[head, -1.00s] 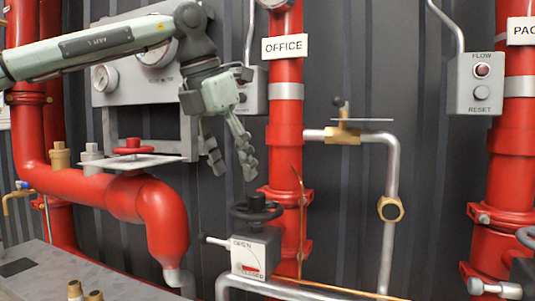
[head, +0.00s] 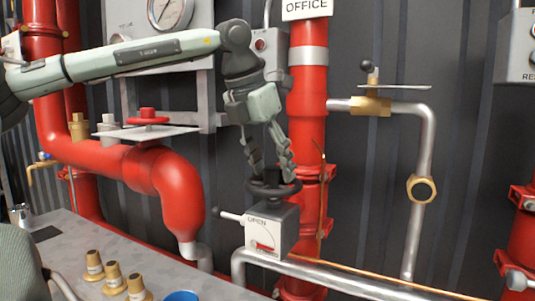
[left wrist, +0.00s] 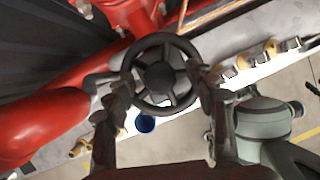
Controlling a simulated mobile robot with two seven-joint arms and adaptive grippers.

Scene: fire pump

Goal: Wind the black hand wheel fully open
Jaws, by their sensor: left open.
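The black hand wheel (head: 262,190) sits level on top of a grey valve box (head: 285,226). The box's white front plate reads OPEN at the top, with a red marker low on it; the lower lettering is too small to read. My left gripper (head: 273,172) points down just over the wheel, open, with its fingertips close to the rim. In the left wrist view the wheel (left wrist: 160,93) lies between the two spread fingers, its spokes and hub showing. Whether the fingers touch the rim I cannot tell. My right gripper is not in view.
The red OFFICE pipe (head: 308,110) stands close behind the valve box. A grey pipe (head: 427,150) with a brass valve (head: 371,106) is to the right. A red elbow pipe (head: 178,195) is left. Several brass fittings (head: 114,277) and a blue cup (head: 182,296) are low at left.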

